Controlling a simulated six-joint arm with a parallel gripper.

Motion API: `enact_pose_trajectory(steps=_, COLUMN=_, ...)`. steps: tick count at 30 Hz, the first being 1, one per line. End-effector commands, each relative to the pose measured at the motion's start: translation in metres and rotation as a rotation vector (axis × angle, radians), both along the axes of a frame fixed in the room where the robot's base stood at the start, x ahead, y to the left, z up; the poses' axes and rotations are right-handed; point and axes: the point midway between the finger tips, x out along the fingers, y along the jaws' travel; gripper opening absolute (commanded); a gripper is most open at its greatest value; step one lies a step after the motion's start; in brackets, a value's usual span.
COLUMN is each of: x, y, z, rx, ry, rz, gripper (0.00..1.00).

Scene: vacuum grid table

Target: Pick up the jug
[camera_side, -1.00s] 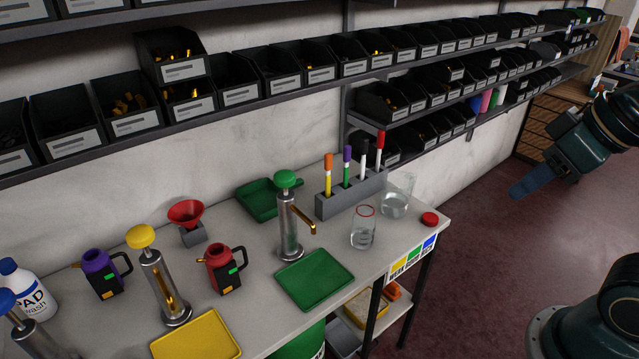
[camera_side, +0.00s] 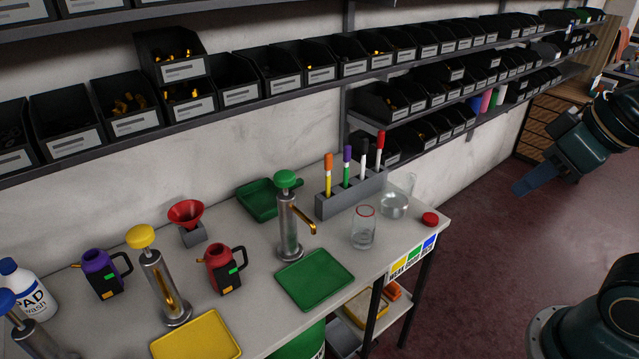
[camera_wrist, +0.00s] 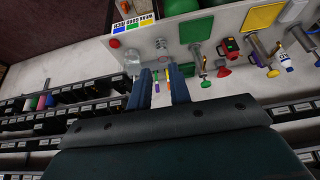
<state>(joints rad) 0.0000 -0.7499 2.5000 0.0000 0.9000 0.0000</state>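A red jug (camera_side: 222,269) with a black handle and black front stands upright on the white table, between two pump dispensers. A purple jug (camera_side: 103,276) of the same kind stands to its left. A clear glass beaker (camera_side: 397,197) with liquid stands near the table's right end. The pictures do not show which vessel the task means. My gripper (camera_side: 527,187) hangs in the air right of the table, apart from everything on it. In the wrist view its two blue fingers (camera_wrist: 159,69) are spread and empty. The red jug also shows there (camera_wrist: 229,45).
The dispensers (camera_side: 289,225) are tall. A marker rack (camera_side: 350,194), clear bottle (camera_side: 363,230) and red cap (camera_side: 430,219) sit toward the right. A green tray (camera_side: 314,278) and yellow tray (camera_side: 196,340) lie in front. Shelves of black bins (camera_side: 240,90) line the wall.

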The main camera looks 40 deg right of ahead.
Motion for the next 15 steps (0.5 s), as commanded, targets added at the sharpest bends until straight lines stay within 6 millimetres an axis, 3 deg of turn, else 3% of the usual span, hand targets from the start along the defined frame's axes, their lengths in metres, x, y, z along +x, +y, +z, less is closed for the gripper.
enact_pose_trajectory(steps=9, x=0.002, y=0.000, z=0.000, rx=0.004, ry=0.001, rz=-0.008, gripper=0.20)
enact_pose_trajectory(steps=15, x=0.018, y=0.000, z=-0.002, rx=0.040, ry=0.009, rz=-0.058, gripper=0.20)
